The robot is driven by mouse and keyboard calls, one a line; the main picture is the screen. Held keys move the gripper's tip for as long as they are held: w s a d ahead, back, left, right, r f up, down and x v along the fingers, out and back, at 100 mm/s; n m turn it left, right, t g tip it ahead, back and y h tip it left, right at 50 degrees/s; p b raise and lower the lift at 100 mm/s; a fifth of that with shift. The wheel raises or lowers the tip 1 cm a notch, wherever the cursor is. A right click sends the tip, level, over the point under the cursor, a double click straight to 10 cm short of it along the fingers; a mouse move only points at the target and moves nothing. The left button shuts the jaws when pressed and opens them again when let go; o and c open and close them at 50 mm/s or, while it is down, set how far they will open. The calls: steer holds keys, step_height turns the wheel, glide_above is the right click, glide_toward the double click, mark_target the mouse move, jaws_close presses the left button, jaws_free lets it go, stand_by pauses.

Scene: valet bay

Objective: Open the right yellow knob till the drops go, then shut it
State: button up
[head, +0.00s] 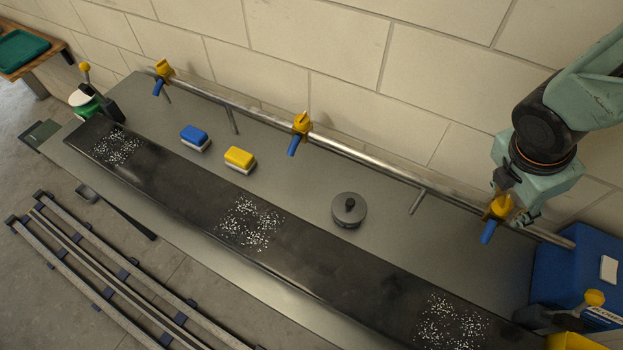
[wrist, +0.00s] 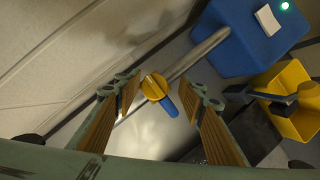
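The right yellow knob (head: 499,205) sits on the right tap of the metal wall pipe, above a blue spout (head: 488,232). In the wrist view the yellow knob (wrist: 153,87) shows in the gap between my fingers, with its raised grip slanted and the blue spout (wrist: 166,106) below right. My gripper (head: 515,203) is at the right tap, partly hidden by my arm. In the wrist view my gripper (wrist: 164,92) is open, with its ribbed fingers apart on either side of the knob; I cannot tell whether they touch it. White drops (head: 450,322) speckle the dark strip (head: 345,275) below this tap.
Two other yellow-knobbed taps, middle (head: 301,122) and left (head: 163,70), have white drops below them. A blue box (head: 570,272) stands close right of the tap.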

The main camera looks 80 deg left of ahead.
steer(key=shift+s+a+r, duration=0.3)
steer(key=shift+s+a, duration=0.2)
steer(key=shift+a, duration=0.05)
steer(key=shift+c, duration=0.3)
steer(key=shift+f, duration=0.1)
steer(key=c, duration=0.7)
steer(key=shift+c, duration=0.2)
steer(key=shift+s+d, duration=0.1)
steer(key=shift+d, duration=0.1)
steer(key=shift+m+h+p, duration=0.3)
steer(key=shift+m+p, duration=0.05)
steer(key=shift+m, duration=0.55)
steer(key=shift+a, duration=0.1)
steer(key=shift+c, duration=0.2)
steer(key=o, duration=0.8)
steer(key=shift+o, duration=0.2)
steer(key=shift+a, duration=0.1)
